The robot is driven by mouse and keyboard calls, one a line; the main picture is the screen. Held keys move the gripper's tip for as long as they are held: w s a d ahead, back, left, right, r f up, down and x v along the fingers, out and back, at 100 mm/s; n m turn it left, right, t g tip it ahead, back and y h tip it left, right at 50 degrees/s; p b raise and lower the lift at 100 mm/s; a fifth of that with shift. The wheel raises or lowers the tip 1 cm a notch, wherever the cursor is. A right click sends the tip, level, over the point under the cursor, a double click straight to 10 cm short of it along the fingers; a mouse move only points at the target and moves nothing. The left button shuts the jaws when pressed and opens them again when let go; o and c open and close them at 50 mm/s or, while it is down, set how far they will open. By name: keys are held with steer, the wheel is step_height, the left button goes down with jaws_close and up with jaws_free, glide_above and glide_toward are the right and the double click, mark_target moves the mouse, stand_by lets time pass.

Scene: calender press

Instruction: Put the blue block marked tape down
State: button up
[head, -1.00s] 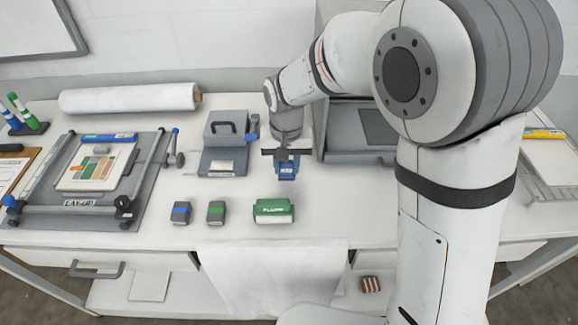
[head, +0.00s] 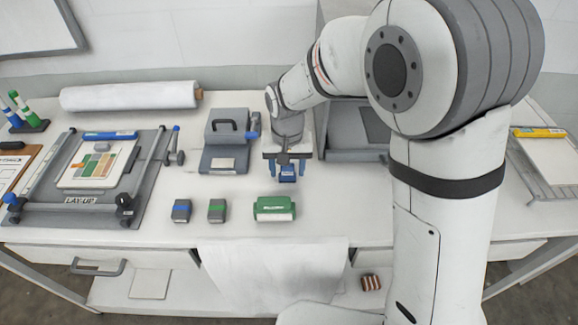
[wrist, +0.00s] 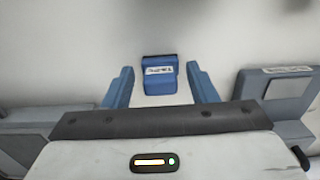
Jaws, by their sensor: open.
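The blue block marked tape (head: 288,174) stands on the white table, behind the green block and in front of the grey box at the back. In the wrist view the blue block (wrist: 160,76) sits between and a little beyond the two blue fingers, with a gap on each side and its white label showing. My gripper (head: 287,170) is open and low over the table at the block. In the wrist view my gripper (wrist: 160,84) touches nothing that I can see.
A green block (head: 275,208) and two small grey blocks, one blue-topped (head: 181,210) and one green-topped (head: 217,210), stand in front. A grey press (head: 226,140) is to the left. A grey box (head: 358,135) is behind right. Table left of my gripper is clear.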

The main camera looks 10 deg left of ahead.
step_height(320, 180, up, 12)
steer(key=shift+r+b, duration=0.15)
steer(key=shift+b, duration=0.15)
steer(key=s+d+r+m+t, duration=0.1)
steer(key=s+d, duration=0.1)
steer(key=d, duration=0.6)
steer(key=s+d+r, duration=0.1)
steer(key=d+r, duration=0.1)
steer(key=d, duration=0.5)
steer(key=s+d+f+m+t, duration=0.1)
steer(key=s+d+f+t, duration=0.1)
steer(key=s+d, duration=0.8)
steer(key=shift+s+d+f+m, duration=0.25)
steer(key=shift+d+f+m, duration=0.15)
steer(key=shift+d, duration=0.8)
steer(key=shift+c, duration=0.4)
jaws_close()
